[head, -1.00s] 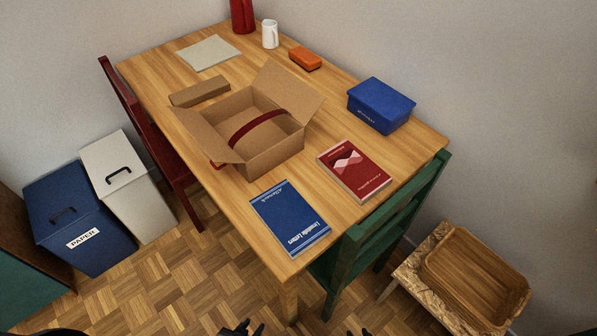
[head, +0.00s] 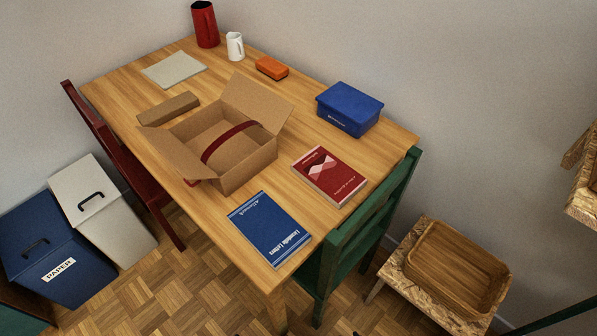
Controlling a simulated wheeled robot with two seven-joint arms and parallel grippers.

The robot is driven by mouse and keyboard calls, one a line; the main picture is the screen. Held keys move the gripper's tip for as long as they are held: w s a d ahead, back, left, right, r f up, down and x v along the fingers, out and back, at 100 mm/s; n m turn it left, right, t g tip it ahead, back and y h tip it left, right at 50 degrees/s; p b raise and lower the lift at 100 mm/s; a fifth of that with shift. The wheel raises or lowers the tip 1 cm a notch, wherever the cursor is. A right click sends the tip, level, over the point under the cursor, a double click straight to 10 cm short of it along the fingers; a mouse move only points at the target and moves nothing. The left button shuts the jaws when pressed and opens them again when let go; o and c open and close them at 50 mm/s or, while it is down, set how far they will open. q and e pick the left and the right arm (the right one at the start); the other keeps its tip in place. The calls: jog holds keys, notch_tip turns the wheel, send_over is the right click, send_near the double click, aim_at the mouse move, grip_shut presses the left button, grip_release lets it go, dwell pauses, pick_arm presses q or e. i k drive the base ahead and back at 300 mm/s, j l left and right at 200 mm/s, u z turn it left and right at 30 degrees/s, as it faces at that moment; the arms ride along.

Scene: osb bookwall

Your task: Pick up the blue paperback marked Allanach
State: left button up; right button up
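The blue paperback (head: 268,229) lies flat on the near corner of the wooden table (head: 112,92). Its cover is dark blue with white lettering that reads upside down from here, and a pale band near its far end. Nothing covers it. Only small dark tips, apparently of my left gripper (head: 191,333) and my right gripper (head: 355,333), show at the bottom edge of the head view. Both are well short of the book, and their opening cannot be made out.
An open cardboard box (head: 249,168) with a dark red strap stands beyond the book. A red book (head: 330,176) lies to its right, with a blue lidded box (head: 349,108) behind. A green chair (head: 370,220) stands at the right edge, a dark red chair (head: 125,165) at the left.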

aim_at(275, 235)
jog(key=k+j+z, duration=0.2)
jog(key=j+z, duration=0.2)
jog(key=k+j+z, duration=0.3)
jog(key=j+z, duration=0.15)
